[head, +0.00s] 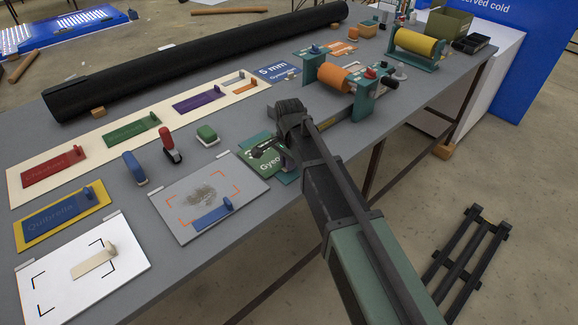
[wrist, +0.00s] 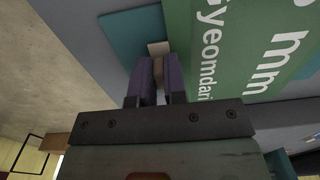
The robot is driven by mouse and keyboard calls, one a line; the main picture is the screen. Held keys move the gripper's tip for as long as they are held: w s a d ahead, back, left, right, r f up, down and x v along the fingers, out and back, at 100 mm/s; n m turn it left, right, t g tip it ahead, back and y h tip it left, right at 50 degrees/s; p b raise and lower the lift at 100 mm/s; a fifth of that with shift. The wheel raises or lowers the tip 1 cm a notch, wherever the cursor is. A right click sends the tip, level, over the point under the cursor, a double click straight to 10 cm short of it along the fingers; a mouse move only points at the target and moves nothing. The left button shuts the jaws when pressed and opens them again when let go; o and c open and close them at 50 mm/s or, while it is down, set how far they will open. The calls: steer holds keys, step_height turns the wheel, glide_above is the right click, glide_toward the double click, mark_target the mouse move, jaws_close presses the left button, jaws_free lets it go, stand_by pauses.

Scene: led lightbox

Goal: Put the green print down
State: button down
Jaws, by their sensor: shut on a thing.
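The green print (head: 262,160) is a flat green sheet with white lettering, at the front edge of the grey table. It also fills the upper right of the wrist view (wrist: 235,45). My gripper (head: 284,158) is at the print's right side, partly covering it. In the wrist view my gripper (wrist: 158,75) is shut, its purple-grey fingers around a small brown piece beside the print's edge. A teal surface (wrist: 133,35) shows beside the print. I cannot tell whether the print touches it or is held just above.
A grey board (head: 170,215) with orange corner marks lies left of the print. Red (head: 168,145) and blue (head: 133,168) squeegee-like tools and a green block (head: 206,134) stand behind it. An orange roller (head: 333,78) stands to the right. A long black roll (head: 200,62) lies along the back.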

steer(key=shift+f, duration=0.25)
steer(key=c, duration=1.2)
jaws_free()
steer(key=shift+r, duration=0.1)
steer(key=shift+o, duration=0.2)
step_height(320, 180, up, 12)
steer(key=p, duration=1.2)
steer(key=shift+r, duration=0.25)
steer(key=shift+f, duration=0.1)
